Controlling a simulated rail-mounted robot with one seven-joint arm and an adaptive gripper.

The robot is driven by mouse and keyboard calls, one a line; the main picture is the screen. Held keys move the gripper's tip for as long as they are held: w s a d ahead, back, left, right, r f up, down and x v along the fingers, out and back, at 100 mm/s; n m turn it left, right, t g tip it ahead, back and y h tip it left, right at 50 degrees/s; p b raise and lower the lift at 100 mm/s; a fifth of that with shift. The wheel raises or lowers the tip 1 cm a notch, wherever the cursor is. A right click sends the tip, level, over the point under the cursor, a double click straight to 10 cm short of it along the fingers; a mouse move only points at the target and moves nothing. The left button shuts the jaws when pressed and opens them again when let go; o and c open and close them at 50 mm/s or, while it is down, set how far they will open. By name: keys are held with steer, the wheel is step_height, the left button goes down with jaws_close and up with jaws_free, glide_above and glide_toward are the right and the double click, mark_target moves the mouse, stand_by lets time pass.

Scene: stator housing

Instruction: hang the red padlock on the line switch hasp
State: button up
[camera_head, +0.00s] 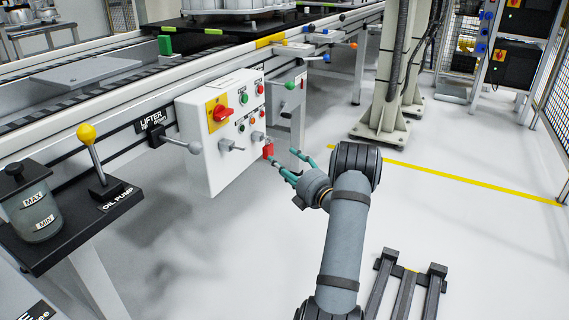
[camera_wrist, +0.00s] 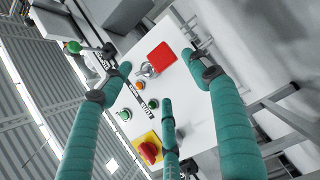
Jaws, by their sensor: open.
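The red padlock (camera_head: 268,151) is at the lower right of the white control box, against a grey metal fitting (camera_head: 257,137) on its front. In the wrist view the red padlock (camera_wrist: 161,58) overlaps the edge of that silver fitting (camera_wrist: 147,70); I cannot tell whether its shackle passes through it. The red rotary switch on a yellow plate (camera_head: 219,112) is at the box's upper left. My gripper (camera_head: 291,164) is just right of the padlock, its teal fingers spread. In the wrist view my gripper (camera_wrist: 152,75) has fingers either side of the padlock, apart from it.
The white control box (camera_head: 205,165) hangs off the conveyor rail, with green, red and orange buttons. Another metal peg (camera_head: 231,146) sticks out of its front. The oil pump lever (camera_head: 92,150) stands at the left. A dark floor stand (camera_head: 405,285) is at the lower right. Open floor lies to the right.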

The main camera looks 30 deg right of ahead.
mark_target(270, 153)
steer(key=w+b, duration=0.1)
steer(key=w, duration=0.2)
steer(key=w+b, duration=0.1)
steer(key=w, duration=0.2)
steer(key=w+a+b, duration=0.1)
steer(key=w, duration=0.2)
steer(key=shift+w+a+f+b, duration=0.1)
steer(key=shift+f+b, duration=0.1)
steer(key=shift+b, duration=0.1)
steer(key=shift+w+r, duration=0.15)
steer(key=shift+w, duration=0.4)
steer(key=shift+c, duration=0.2)
steer(key=c, duration=1.1)
steer(key=o, duration=1.1)
steer(key=shift+o, duration=0.2)
steer(key=shift+s, duration=0.1)
steer(key=s+d+p, duration=0.1)
steer(key=s+p, duration=0.2)
steer(key=s, duration=0.7)
steer(key=shift+p, duration=0.3)
